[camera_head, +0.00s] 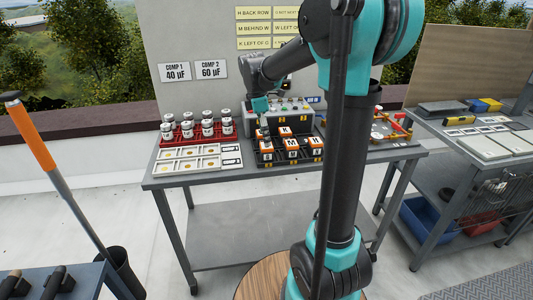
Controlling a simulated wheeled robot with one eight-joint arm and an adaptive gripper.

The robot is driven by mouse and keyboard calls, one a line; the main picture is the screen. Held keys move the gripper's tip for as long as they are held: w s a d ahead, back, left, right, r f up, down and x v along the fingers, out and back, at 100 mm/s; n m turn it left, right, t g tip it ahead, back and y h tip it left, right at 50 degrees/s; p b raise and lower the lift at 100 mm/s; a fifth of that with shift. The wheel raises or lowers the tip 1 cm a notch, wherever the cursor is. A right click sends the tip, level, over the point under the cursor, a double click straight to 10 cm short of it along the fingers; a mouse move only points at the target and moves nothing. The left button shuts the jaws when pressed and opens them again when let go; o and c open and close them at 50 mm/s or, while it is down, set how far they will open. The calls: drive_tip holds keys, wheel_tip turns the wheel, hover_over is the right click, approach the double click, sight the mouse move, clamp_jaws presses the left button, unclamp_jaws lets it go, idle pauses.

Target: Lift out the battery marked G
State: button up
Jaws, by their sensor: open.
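Several orange-and-white batteries stand in a black tray (290,161) on the middle of the grey workbench. One battery (266,148) is at the left, one (291,146) is in the middle with what looks like an M on top, and one (285,132) is behind it. Another battery (316,142) is at the right. The letters are too small to read surely, so I cannot tell which is marked G. My gripper (264,128) is above the left back part of the tray, seen small and partly merged with things behind it. No battery is visibly held.
Red rack with white-capped jars (198,127) and a white sorting tray (199,159) stand left of the batteries. A grey tester box (283,113) is behind them. Yellow clue cards (254,28) hang on the panel, one reading "K left of G". My arm hides part of the bench's right side.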

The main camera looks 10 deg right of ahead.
sight(266, 148)
drive_tip(key=shift+d+f, duration=0.15)
drive_tip(key=shift+f, duration=1.5)
drive_tip(key=shift+d+f, duration=0.15)
drive_tip(key=shift+f, duration=1.5)
drive_tip(key=shift+c, duration=0.2)
drive_tip(key=c, duration=1.5)
drive_tip(key=shift+r, duration=0.1)
